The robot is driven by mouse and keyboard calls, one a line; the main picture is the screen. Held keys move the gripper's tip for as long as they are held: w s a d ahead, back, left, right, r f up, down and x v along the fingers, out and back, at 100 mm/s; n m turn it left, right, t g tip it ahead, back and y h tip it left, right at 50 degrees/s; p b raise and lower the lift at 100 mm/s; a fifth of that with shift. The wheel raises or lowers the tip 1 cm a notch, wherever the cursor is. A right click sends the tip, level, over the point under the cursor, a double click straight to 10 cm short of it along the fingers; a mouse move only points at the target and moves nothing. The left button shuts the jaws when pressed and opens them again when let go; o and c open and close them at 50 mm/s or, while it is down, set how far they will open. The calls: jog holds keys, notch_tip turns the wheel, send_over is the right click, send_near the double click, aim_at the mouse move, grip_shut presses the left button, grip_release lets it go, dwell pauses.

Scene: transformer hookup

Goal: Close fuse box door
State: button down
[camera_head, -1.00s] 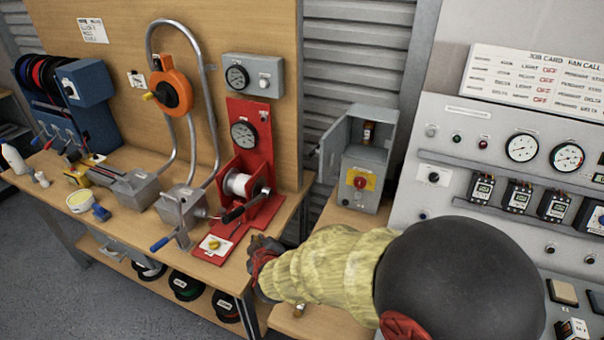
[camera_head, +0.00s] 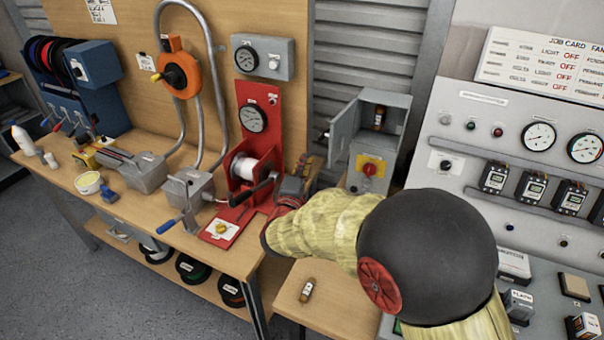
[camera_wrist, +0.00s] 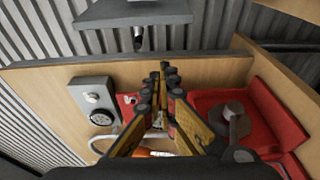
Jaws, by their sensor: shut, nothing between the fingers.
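The grey fuse box (camera_head: 384,100) stands on the bench right of the red winding stand. Its door (camera_head: 343,132) is open, swung out to the left, with a small dark handle on its outer side. A brown fuse (camera_head: 379,117) shows inside, above a red rotary switch on a yellow plate (camera_head: 370,168). My gripper (camera_head: 306,164) is just left of the door and apart from it. In the wrist view my fingers (camera_wrist: 165,70) are shut and empty. A grey panel with a dark peg, apparently the door (camera_wrist: 130,14), lies beyond the tips.
The red stand (camera_head: 258,125) with its spool and crank is close left of my gripper. A gauge box (camera_head: 262,57) hangs on the wooden board. A loose fuse (camera_head: 307,290) lies on the front bench. A control panel (camera_head: 500,130) rises at the right.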

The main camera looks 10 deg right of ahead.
jog(key=d+b, duration=0.1)
jog(key=d, duration=0.1)
jog(key=w+d+b, duration=0.1)
jog(key=d, duration=0.1)
jog(key=shift+w+d+b, duration=0.15)
jog(key=shift+d+b, duration=0.15)
jog(key=shift+b, duration=0.1)
dwell(0.4)
